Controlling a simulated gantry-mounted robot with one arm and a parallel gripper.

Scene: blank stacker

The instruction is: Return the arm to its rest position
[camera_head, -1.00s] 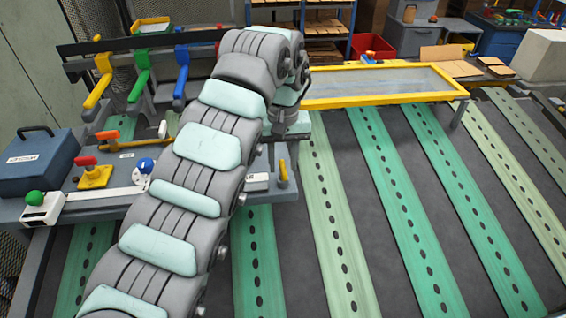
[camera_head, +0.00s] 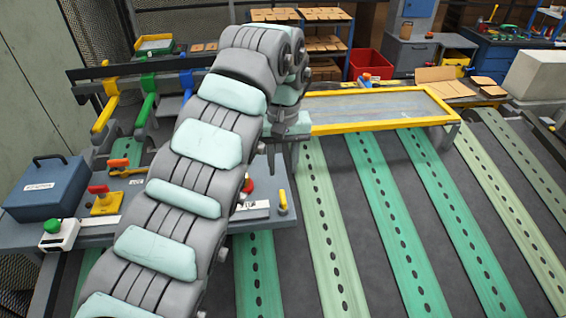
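My arm (camera_head: 206,143) rises from the bottom left of the head view and bends over at the top. My gripper (camera_head: 278,158) hangs below the bend, its dark fingers pointing down and partly hidden by the arm. I see nothing held in it. Whether the fingers are apart or together cannot be made out. It is over or near the right end of the grey bench (camera_head: 120,232), beside the green slatted strips; its exact height is unclear.
A blue box (camera_head: 42,190), a red lever on a yellow base (camera_head: 104,200) and a green-button box (camera_head: 56,236) stand on the bench at left. A yellow-framed tray (camera_head: 380,125) lies beyond my gripper. Slotted green strips (camera_head: 395,220) fill the right, with no loose objects on them.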

